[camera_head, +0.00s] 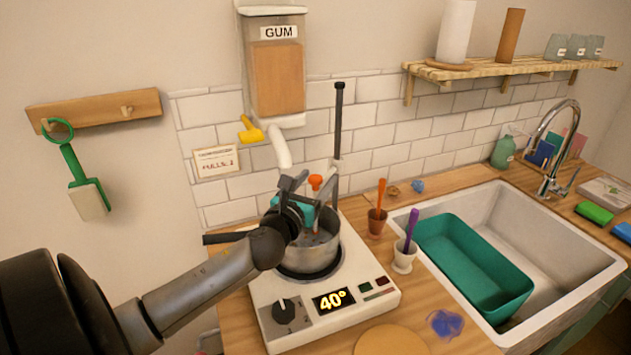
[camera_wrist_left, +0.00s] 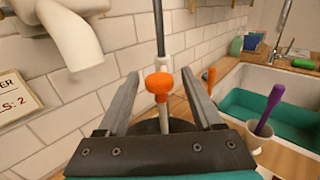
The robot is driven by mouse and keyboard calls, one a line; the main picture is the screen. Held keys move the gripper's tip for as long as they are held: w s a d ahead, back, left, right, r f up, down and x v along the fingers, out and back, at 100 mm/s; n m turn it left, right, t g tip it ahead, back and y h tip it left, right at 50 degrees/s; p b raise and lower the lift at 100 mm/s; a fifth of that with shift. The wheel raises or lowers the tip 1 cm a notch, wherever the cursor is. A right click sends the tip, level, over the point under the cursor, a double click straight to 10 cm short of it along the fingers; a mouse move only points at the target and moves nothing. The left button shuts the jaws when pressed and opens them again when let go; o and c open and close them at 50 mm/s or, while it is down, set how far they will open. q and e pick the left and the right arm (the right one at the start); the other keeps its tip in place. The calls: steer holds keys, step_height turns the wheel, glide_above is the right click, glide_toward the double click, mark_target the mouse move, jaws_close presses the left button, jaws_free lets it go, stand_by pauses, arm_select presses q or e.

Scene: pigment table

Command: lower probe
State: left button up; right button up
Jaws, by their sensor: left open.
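The probe (camera_head: 315,181) has an orange knob on top and a pale shaft, and stands upright over the steel pot (camera_head: 308,258). In the left wrist view the orange knob (camera_wrist_left: 159,84) sits between my two fingers, with a gap visible on each side. My left gripper (camera_head: 311,184) is open above the pot and holds nothing. A dark upright rod (camera_head: 338,120) rises behind the probe. The probe's lower end is hidden by the gripper. My right gripper is out of view.
The pot sits on a white hotplate (camera_head: 369,300) reading 40°. A gum dispenser (camera_head: 277,75) with a white spout hangs above it. Two small pots with sticks, an orange one (camera_head: 377,222) and a purple one (camera_head: 404,257), stand to the right, beside the sink (camera_head: 560,222).

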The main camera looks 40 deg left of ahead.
arm_select(q)
steer(key=v, duration=1.5)
steer(key=shift+s+b, duration=0.15)
steer(key=shift+b, duration=0.15)
stand_by(0.4)
